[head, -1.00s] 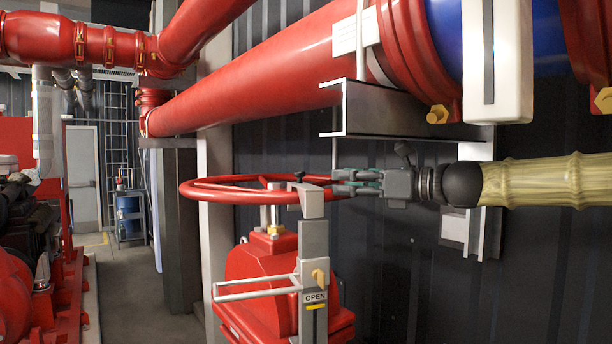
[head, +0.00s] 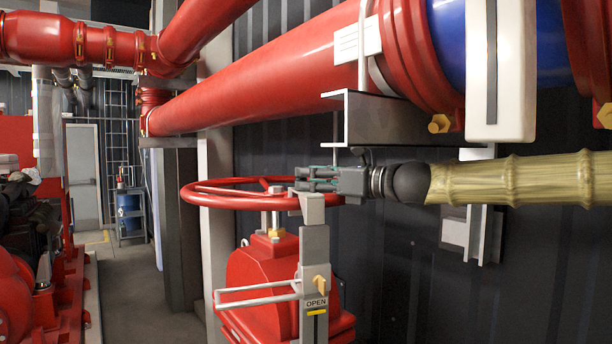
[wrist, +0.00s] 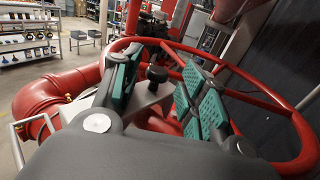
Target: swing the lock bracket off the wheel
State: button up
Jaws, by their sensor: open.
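The red handwheel (head: 235,201) lies flat above a red valve body (head: 262,275). The grey lock bracket (head: 314,250) stands upright at the near side of the wheel, with its top at the rim. It carries an OPEN label and a pale bar handle (head: 255,303) pointing left. My gripper (head: 298,180) is level, just above the bracket top and the rim, pointing left. In the wrist view, my gripper (wrist: 162,68) has its green-padded fingers apart, with the bracket's black knob (wrist: 157,74) seen between them. The fingers hide part of the bracket top, and I cannot tell whether they touch the knob.
A large red pipe (head: 270,85) and a grey steel support (head: 395,120) run close above my arm. A dark corrugated wall (head: 400,280) is behind. The floor aisle (head: 125,270) at left is clear. Shelves (wrist: 30,35) stand far off in the wrist view.

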jog(key=shift+x, duration=0.85)
jog(key=shift+c, duration=0.4)
grip_shut()
